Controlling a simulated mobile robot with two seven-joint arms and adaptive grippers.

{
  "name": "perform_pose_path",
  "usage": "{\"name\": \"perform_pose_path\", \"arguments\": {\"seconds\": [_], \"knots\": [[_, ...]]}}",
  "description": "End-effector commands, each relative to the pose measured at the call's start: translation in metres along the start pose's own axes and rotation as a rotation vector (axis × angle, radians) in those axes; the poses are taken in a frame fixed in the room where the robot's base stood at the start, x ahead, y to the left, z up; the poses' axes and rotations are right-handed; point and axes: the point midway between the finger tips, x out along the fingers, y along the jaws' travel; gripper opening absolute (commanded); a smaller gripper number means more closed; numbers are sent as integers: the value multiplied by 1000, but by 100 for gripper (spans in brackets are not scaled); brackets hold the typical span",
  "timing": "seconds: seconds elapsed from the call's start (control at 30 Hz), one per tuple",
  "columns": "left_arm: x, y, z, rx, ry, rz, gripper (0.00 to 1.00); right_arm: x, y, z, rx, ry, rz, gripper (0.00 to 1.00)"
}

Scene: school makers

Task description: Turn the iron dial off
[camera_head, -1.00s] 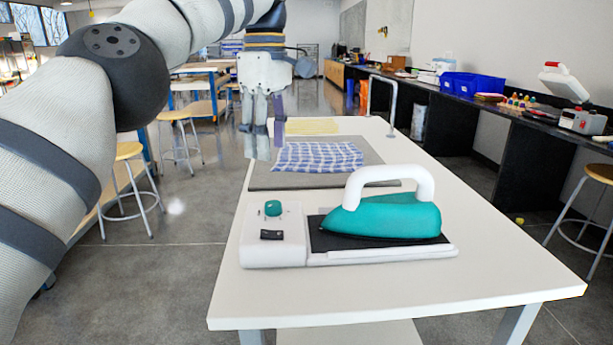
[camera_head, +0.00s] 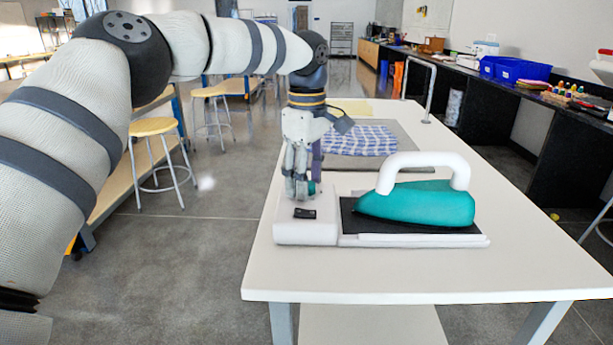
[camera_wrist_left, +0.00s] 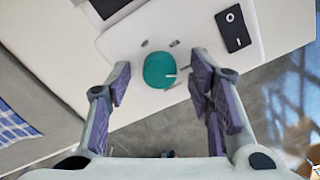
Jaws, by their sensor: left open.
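A teal iron (camera_head: 420,203) with a white handle rests on the dark plate of its white station (camera_head: 305,233) on the white table. The station's left end carries a dark switch (camera_head: 304,213) and a round teal dial (camera_wrist_left: 160,70). My left gripper (camera_head: 300,192) points down over that end and mostly hides the dial in the head view. In the left wrist view the open fingers stand on either side of the dial, slightly nearer the camera. I cannot tell whether they touch it. The switch also shows in the wrist view (camera_wrist_left: 233,28). My right gripper is not in view.
A blue checked cloth (camera_head: 358,140) lies on a grey mat (camera_head: 405,160) behind the iron. A metal rail (camera_head: 431,90) stands at the table's right edge. Stools (camera_head: 152,128) stand left. The table's front right is clear.

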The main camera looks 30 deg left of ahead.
Motion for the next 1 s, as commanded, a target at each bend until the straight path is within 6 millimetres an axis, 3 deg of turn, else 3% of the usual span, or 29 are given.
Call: {"name": "perform_pose_path", "arguments": {"seconds": [0.1,0.3,0.67,1.0], "knots": [[0,0,0,0,0,-1,43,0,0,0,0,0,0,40],[0,0,0,0,0,-1,0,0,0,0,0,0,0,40],[0,0,0,-43,0,-2,0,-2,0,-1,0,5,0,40],[-1,-1,0,-286,0,-3,0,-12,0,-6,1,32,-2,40]]}}
